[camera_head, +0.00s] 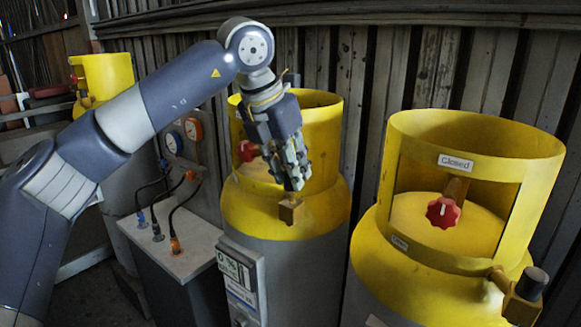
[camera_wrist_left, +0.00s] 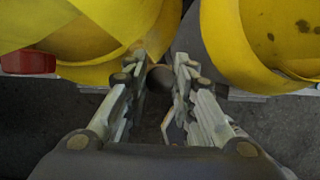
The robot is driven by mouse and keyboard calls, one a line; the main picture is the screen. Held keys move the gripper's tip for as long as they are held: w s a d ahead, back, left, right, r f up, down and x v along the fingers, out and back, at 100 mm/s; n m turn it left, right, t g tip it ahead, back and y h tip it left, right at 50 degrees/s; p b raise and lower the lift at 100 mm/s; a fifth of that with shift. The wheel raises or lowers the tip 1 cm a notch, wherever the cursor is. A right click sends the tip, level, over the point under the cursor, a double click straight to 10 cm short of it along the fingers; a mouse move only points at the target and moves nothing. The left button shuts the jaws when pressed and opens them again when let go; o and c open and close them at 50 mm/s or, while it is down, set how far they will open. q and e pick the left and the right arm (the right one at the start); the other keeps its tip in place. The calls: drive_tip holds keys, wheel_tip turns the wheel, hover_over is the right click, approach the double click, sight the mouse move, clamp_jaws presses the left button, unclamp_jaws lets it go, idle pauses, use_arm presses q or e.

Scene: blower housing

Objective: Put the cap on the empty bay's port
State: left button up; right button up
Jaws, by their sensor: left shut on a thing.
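My left gripper (camera_head: 293,184) is over the front of the middle yellow-topped cylinder (camera_head: 248,215), with its fingers pointing down. In the left wrist view its fingertips (camera_wrist_left: 160,76) are closed around a small dark round cap (camera_wrist_left: 159,79). The brass port (camera_head: 290,211) of the middle cylinder shows just below the fingertips in the head view. The fingers hide the cap there, and I cannot tell whether it touches the port. My right gripper is not in view.
A right-hand yellow cylinder (camera_head: 455,135) has a red knob (camera_head: 443,212), a "Closed" label and a dark-capped port (camera_head: 532,284). A gauge panel (camera_head: 185,140) and a grey box (camera_head: 178,248) with hoses stand left. A "0 %" sign (camera_head: 238,275) fronts the middle cylinder.

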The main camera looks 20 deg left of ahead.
use_arm(q)
drive_tip(key=shift+f+b, duration=0.35)
drive_tip(key=shift+f, duration=0.05)
drive_tip(key=shift+f+b, duration=0.65)
drive_tip(key=shift+f, duration=0.2)
drive_tip(key=shift+f, duration=0.2)
drive_tip(key=o, duration=1.1)
